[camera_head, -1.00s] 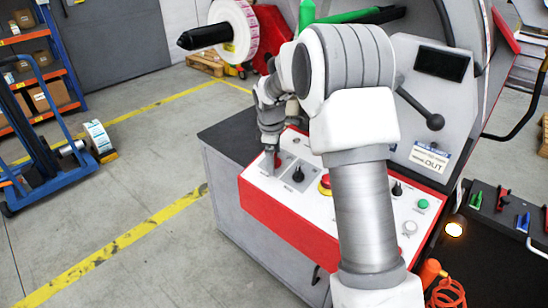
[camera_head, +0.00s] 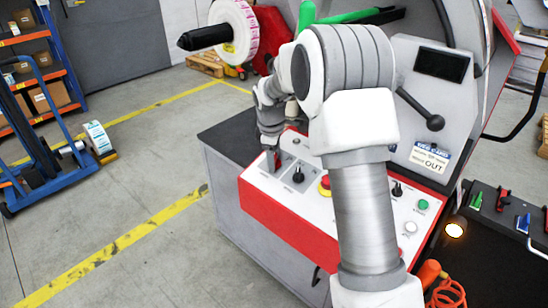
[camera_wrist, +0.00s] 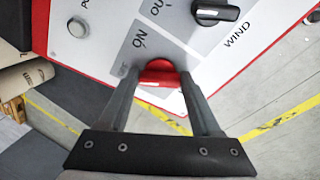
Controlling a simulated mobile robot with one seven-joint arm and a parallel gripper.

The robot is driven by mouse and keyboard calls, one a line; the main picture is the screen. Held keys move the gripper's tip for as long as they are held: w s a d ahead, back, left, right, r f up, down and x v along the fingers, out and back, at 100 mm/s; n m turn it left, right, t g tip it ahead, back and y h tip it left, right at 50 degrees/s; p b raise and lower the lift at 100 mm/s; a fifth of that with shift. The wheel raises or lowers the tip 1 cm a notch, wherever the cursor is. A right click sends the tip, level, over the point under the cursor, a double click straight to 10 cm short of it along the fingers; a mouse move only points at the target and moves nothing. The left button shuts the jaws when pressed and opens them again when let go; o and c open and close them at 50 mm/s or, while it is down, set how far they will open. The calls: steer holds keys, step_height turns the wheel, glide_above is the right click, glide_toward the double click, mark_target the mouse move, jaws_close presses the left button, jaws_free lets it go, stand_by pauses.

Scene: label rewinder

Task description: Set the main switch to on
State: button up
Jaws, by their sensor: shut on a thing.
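The main switch appears as a red knob (camera_wrist: 160,73) in the wrist view, at the edge of a grey panel patch printed "ON". My gripper (camera_wrist: 157,82) is shut on this red knob, with one dark finger on each side. The fingers partly hide it, so its exact setting cannot be told. In the head view my gripper (camera_head: 271,160) points down at the left end of the white control panel (camera_head: 320,208). My arm covers the middle of that panel.
A black selector knob (camera_wrist: 214,12) marked "WIND" sits beside the switch; it also shows in the head view (camera_head: 298,174). A red emergency button (camera_head: 325,185) and a green button (camera_head: 423,204) are farther right. Open floor lies left of the cabinet.

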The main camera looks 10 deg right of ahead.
steer(key=m, duration=0.3)
steer(key=m+b, duration=0.1)
steer(key=m, duration=0.2)
steer(key=shift+s+a+f+t+h, duration=0.1)
steer(key=shift+a+t+h, duration=0.05)
steer(key=shift+t+h, duration=0.15)
steer(key=shift+m+h+b, duration=0.4)
steer(key=shift+m+b, duration=0.25)
steer(key=shift+m, duration=2.05)
steer(key=o, duration=1.4)
steer(key=p+v, duration=0.3)
steer(key=v, duration=1.4)
steer(key=shift+s+r, duration=0.2)
steer(key=shift+s, duration=0.05)
